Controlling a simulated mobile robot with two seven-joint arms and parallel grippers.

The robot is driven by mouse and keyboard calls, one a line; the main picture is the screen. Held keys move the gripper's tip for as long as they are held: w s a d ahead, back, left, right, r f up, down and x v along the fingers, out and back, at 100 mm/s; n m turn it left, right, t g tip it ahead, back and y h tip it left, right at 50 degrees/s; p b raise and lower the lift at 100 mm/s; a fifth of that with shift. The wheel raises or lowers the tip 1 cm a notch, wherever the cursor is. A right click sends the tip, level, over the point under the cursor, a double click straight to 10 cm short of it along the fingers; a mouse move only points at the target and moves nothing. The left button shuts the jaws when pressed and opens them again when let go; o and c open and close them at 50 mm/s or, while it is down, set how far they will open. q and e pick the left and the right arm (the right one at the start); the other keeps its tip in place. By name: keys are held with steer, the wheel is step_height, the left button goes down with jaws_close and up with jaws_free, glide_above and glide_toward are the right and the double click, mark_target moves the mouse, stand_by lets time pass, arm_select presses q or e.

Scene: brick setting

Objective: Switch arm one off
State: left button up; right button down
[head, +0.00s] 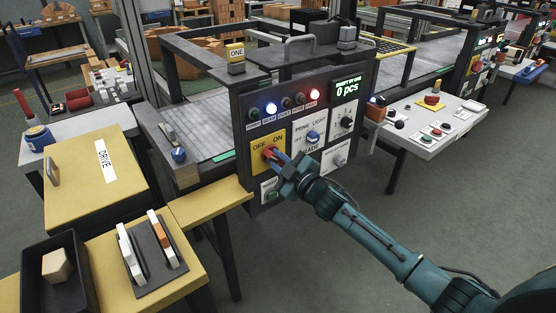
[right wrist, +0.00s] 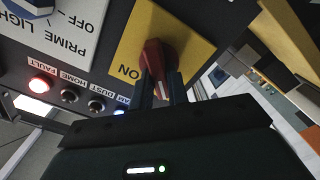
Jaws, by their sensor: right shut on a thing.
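My right gripper (head: 274,156) is shut on the red switch knob (head: 269,153) on this plate. In the right wrist view the red knob (right wrist: 153,58) sits between the fingers, with ON readable beside it. The fingers hide part of the knob, and I cannot tell surely which mark it points to. My left gripper is not in view.
A blue lamp (head: 271,108) and a red FAULT lamp (head: 314,95) are lit on the panel. The display (head: 347,90) reads 0 pcs. A PRIME LIGHT knob (head: 312,137) is close right of the gripper. A yellow DRIVE box (head: 75,190) stands left.

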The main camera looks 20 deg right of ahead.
stand_by(0.6)
steer(key=c, duration=1.4)
jaws_free()
steer(key=shift+o, duration=0.2)
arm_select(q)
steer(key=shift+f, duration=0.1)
arm_select(e)
steer(key=v, duration=1.3)
